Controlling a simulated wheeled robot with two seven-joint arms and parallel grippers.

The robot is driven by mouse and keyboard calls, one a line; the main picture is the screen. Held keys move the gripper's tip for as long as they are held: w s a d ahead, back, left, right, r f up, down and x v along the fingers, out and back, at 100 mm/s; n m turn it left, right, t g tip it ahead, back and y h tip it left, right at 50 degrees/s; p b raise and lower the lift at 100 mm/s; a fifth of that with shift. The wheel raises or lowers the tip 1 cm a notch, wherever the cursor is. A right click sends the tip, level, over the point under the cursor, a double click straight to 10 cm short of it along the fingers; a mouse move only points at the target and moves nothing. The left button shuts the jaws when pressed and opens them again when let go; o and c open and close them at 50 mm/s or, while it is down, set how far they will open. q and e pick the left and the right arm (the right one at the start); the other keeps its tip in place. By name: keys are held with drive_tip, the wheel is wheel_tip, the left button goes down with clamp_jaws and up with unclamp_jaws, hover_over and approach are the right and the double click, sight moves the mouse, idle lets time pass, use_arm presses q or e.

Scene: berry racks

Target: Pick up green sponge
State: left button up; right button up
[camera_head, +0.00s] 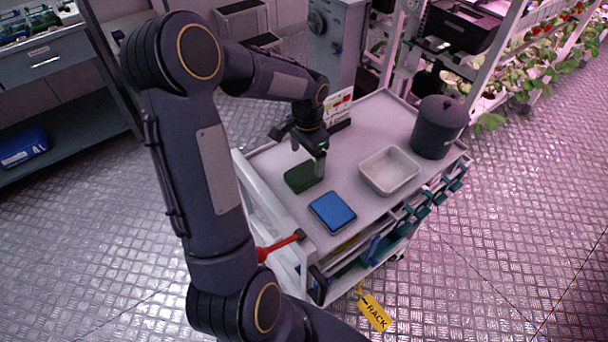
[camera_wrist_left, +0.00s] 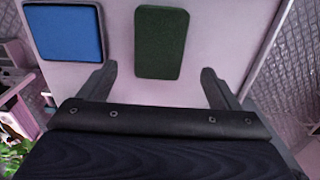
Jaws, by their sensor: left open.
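The green sponge (camera_head: 303,176) lies flat on the top of the grey cart (camera_head: 275,157), near its left edge. In the left wrist view the green sponge (camera_wrist_left: 160,42) is just beyond the fingertips and lies between their lines, a little left of the middle of the gap. My left gripper (camera_head: 308,160) is over the cart top, above and beside the sponge. In the left wrist view the left gripper (camera_wrist_left: 158,80) has its fingers wide apart with nothing between them. My right gripper is in neither view.
A blue sponge or pad (camera_head: 332,211) lies close by the green sponge. A white tray (camera_head: 361,182) and a dark lidded bin (camera_head: 437,128) stand on the cart's right side. A small sign (camera_head: 338,106) stands at the back. A red-handled item (camera_head: 280,246) is at the cart's front.

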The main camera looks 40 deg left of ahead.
sight(304, 173)
use_arm(q)
drive_tip(key=f, duration=0.4)
drive_tip(key=s+f+p, duration=0.1)
drive_tip(key=f, duration=0.1)
drive_tip(key=shift+a+f, duration=0.1)
drive_tip(key=c, duration=1.1)
